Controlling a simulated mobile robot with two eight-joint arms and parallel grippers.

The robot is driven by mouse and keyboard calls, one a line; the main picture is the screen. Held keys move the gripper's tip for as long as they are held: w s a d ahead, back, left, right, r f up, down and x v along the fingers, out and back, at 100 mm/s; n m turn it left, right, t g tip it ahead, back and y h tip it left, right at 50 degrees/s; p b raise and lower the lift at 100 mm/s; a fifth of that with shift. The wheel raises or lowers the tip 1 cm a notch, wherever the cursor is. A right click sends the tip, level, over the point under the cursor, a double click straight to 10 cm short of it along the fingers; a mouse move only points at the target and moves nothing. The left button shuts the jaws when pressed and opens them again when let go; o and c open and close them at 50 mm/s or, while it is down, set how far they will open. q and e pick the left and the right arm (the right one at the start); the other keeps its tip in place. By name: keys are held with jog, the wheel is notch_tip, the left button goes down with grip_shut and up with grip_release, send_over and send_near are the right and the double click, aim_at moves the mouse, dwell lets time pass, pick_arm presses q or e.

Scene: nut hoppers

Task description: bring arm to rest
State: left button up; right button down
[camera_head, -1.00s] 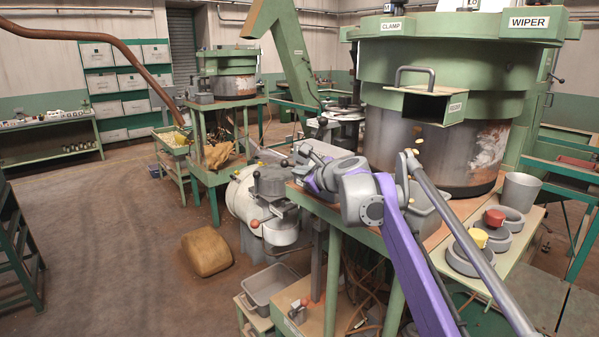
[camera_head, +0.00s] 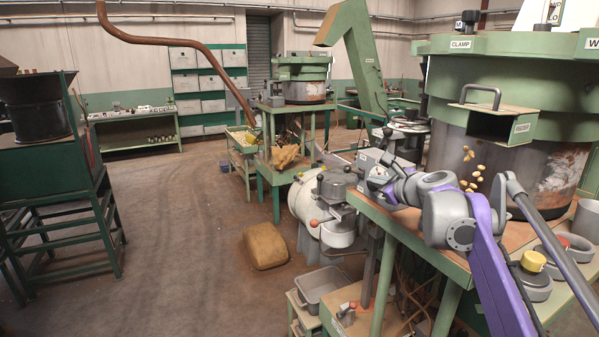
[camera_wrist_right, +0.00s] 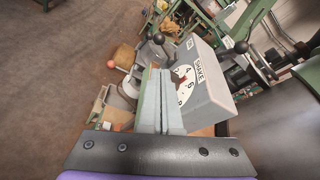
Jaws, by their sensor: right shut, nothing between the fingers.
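My right arm comes in from the lower right in the head view, with a purple link and a grey elbow. Its gripper (camera_head: 384,186) is low over the near green workbench (camera_head: 447,262), beside a grey control box (camera_head: 372,162). In the right wrist view the gripper's two grey fingers (camera_wrist_right: 161,100) are together with nothing between them. The box, with a dial and the label SHAKE (camera_wrist_right: 205,85), is just to their right; whether they touch is unclear. My left gripper is not in view.
A green hopper (camera_head: 500,75) with a feeder box (camera_head: 503,124) stands at the right. Several tan nuts (camera_head: 474,168) show below the feeder. A yellow knob (camera_head: 533,261) is at the lower right. A tan sack (camera_head: 265,246) lies on the floor; floor left of it is open.

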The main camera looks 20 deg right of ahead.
jog(key=s+a+f+n+g+y, duration=0.2)
jog(key=s+a+f+n, duration=0.4)
jog(key=a+f+n, duration=0.3)
jog(key=s+a+f+n+g+y, duration=0.1)
jog(key=s+a+f+n+g, duration=0.2)
jog(key=s+a+f+n, duration=0.65)
jog(key=s+a+f+n+g+h, duration=0.1)
jog(key=s+a+f+n+g, duration=0.1)
jog(key=s+f+n, duration=0.4)
jog(key=s+a+f+n+g, duration=0.2)
jog(key=s+a+f+n, duration=0.2)
jog(key=s+f, duration=0.5)
notch_tip(320, 180, down, 3)
jog(key=shift+s+a+r+n+h, duration=0.15)
jog(key=shift+a+n+h, duration=0.25)
jog(key=shift+n, duration=0.55)
